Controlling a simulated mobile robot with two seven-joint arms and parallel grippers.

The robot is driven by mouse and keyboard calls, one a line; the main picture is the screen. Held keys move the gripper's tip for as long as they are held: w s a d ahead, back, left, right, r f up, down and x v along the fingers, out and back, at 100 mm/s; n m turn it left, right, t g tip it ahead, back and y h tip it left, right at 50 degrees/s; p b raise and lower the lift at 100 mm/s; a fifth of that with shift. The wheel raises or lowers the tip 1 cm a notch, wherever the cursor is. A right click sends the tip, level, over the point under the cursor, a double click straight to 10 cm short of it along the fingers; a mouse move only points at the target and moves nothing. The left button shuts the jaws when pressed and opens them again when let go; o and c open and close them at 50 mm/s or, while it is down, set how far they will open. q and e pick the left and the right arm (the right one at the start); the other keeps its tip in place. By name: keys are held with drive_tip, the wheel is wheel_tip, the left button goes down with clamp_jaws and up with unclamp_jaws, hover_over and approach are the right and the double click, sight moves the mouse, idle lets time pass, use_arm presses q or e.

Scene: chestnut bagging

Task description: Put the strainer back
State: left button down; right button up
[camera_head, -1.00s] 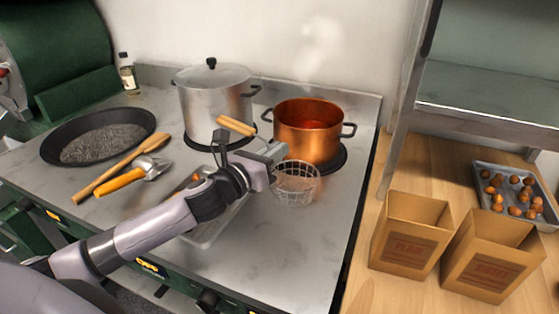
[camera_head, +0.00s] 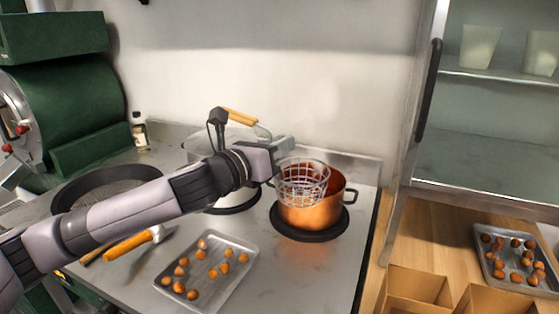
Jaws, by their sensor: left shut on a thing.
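The strainer has a round wire basket (camera_head: 303,184) and a wooden handle (camera_head: 240,117). My left gripper (camera_head: 280,146) is shut on the strainer near the inner end of its handle. The basket hangs upright and empty-looking, overlapping the mouth and upper front of the copper pot (camera_head: 312,217); I cannot tell whether it is above the pot or in front of it. The copper pot stands on a dark round burner (camera_head: 340,228). My arm hides part of the steel pot (camera_head: 205,147). My right gripper is not in view.
A metal tray (camera_head: 245,247) with several chestnuts lies on the counter before the pots. A dark pan (camera_head: 110,181) and an orange-handled tool (camera_head: 128,244) are at left. Open boxes (camera_head: 416,283) and another chestnut tray (camera_head: 480,233) are on the wooden counter at right.

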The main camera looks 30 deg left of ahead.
use_arm(q)
drive_tip(key=shift+n+y, duration=0.3)
drive_tip(key=shift+y, duration=0.2)
drive_tip(key=shift+s+d+r+b, duration=0.25)
drive_tip(key=shift+d+b, duration=0.15)
drive_tip(key=shift+d, duration=0.3)
drive_tip(key=shift+s+d+r+b, duration=0.1)
drive_tip(key=shift+d+r+b, duration=0.3)
drive_tip(key=shift+d, duration=0.35)
drive_tip(key=shift+s+d+r+b, duration=0.2)
drive_tip(key=shift+d+b, duration=0.25)
drive_tip(key=shift+d, duration=0.25)
drive_tip(key=shift+s+d+n+y+b, duration=0.3)
drive_tip(key=shift+s+d+b, duration=0.25)
drive_tip(key=shift+d, duration=0.1)
drive_tip(key=shift+f, duration=0.15)
wheel_tip(320, 180, down, 19)
drive_tip(key=b, duration=0.4)
drive_tip(key=shift+b, duration=0.4)
drive_tip(key=shift+f, duration=0.35)
